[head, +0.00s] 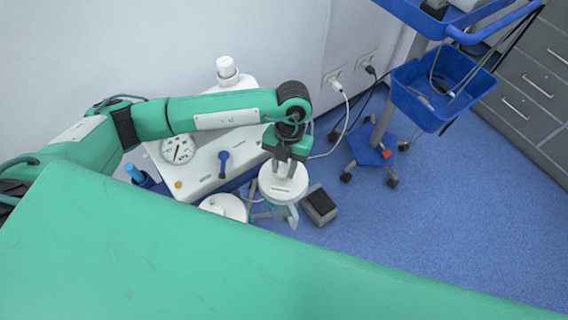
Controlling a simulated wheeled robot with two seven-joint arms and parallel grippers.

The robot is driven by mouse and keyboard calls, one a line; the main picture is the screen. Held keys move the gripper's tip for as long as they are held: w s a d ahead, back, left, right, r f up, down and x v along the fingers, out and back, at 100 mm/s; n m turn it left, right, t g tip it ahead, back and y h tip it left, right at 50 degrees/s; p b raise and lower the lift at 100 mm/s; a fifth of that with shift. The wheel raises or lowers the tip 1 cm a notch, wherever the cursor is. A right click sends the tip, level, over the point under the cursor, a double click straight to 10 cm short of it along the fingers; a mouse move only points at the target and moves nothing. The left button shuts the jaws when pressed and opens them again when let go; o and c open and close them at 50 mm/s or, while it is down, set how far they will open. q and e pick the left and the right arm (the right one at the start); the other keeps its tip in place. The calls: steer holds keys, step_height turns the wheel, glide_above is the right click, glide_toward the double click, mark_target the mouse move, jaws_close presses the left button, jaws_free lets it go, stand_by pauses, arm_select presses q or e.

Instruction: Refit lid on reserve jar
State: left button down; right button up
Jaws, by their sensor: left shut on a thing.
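My left gripper (285,162) points down from the green arm and is shut on a round white lid (283,187), seen from above. A clear jar (293,215) shows partly just below this lid, beside the suction unit; the lid hides most of it. I cannot tell whether the lid touches the jar's rim or is held just above it. A second jar with a white lid (223,207) stands to the left, partly hidden by the green table edge. My right gripper is not in view.
The white suction unit (205,165) has a dial gauge (178,150) and a blue knob (224,160). A dark pedal (319,205) lies right of the jar. The green operating table (190,265) fills the foreground. A blue trolley (375,150) stands at the right; blue floor between is clear.

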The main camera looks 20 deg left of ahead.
arm_select(q)
steer(key=shift+f+b, duration=0.4)
steer(key=shift+f, duration=0.2)
steer(key=c, duration=1)
jaws_free()
steer(key=v, duration=1.4)
steer(key=shift+s, duration=0.1)
